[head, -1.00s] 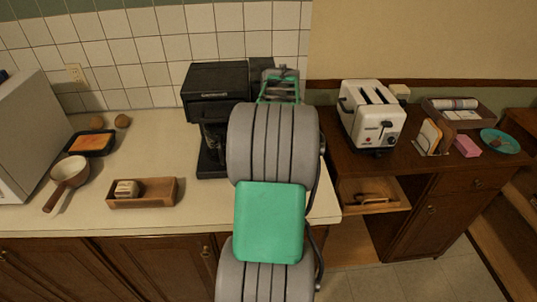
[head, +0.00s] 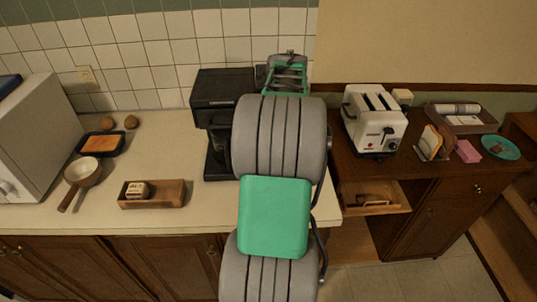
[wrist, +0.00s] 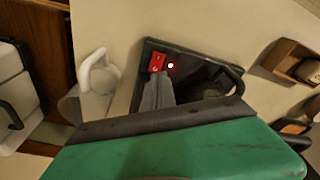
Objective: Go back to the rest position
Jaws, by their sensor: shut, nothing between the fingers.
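My arm rises through the middle of the head view, its grey and green links in front of the counter. My gripper (wrist: 158,92) shows in the wrist view as narrow grey fingers, shut with nothing between them. They appear over the dark base of the black coffee maker (wrist: 142,100), near its red switch (wrist: 157,62); I cannot tell the height gap. In the head view the coffee maker (head: 222,92) stands left of my arm, its right side partly hidden. The fingertips are hard to make out in the head view.
A white handled item (wrist: 98,75) is beside the coffee maker in the wrist view. A wooden box (head: 152,196), a pan (head: 84,170) and a black tray (head: 104,144) lie left. A toaster (head: 374,122) stands right on the brown cabinet, above an open drawer (head: 372,197).

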